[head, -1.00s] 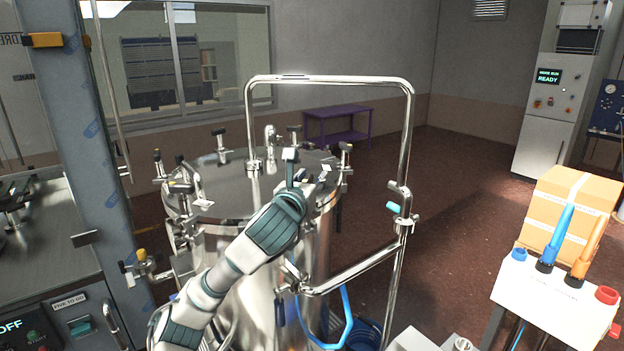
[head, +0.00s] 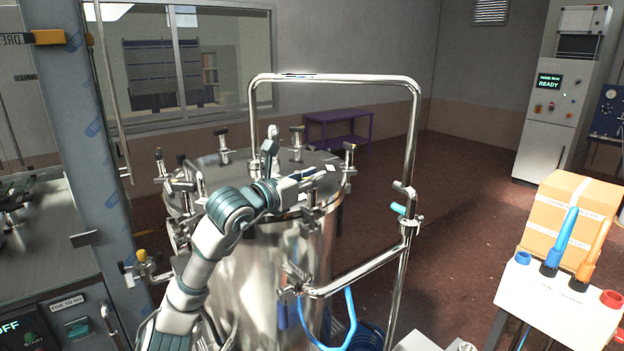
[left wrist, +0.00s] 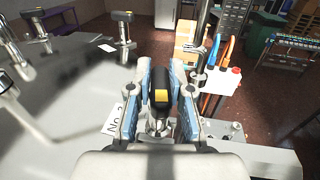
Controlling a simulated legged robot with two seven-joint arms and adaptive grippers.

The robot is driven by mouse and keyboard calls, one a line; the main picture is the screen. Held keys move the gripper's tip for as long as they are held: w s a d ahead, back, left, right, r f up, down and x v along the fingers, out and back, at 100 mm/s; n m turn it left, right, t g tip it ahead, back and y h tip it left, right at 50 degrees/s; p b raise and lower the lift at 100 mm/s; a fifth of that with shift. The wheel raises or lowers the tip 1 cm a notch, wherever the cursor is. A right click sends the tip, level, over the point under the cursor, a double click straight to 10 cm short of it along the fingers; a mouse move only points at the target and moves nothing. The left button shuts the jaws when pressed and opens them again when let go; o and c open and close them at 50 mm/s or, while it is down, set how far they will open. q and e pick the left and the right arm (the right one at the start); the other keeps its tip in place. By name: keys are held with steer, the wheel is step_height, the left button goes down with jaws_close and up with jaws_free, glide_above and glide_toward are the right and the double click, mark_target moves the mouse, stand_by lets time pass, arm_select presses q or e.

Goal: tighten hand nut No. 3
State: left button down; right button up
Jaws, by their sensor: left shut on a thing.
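The steel vessel (head: 265,265) stands in the middle of the head view, with several black-topped hand nuts around its lid. In the left wrist view, one hand nut (left wrist: 159,84) with a black grip and a yellow mark stands between the two fingers of my left gripper (left wrist: 160,92), which is shut on it. A white tag (left wrist: 114,118) beside it reads "No." with a digit that is hard to make out. In the head view my left gripper (head: 312,182) is at the lid's right front rim, and its fingertips are small there. My right gripper is not in view.
A bent steel pipe frame (head: 413,130) rises at the vessel's right. A blue hose (head: 350,315) hangs below it. A white stand (head: 555,300) with blue and orange handles and a carton (head: 570,215) are at the right. A grey post (head: 85,150) stands at the left.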

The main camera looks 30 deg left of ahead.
arm_select(q)
steer(key=shift+w+f, duration=0.1)
steer(key=shift+f, duration=0.15)
steer(key=c, duration=1.2)
jaws_free()
steer(key=shift+o, duration=0.7)
steer(key=shift+w+a, duration=0.1)
steer(key=shift+r, duration=0.1)
steer(key=v, duration=1.2)
steer(key=shift+a, duration=0.25)
steer(key=shift+d, duration=0.1)
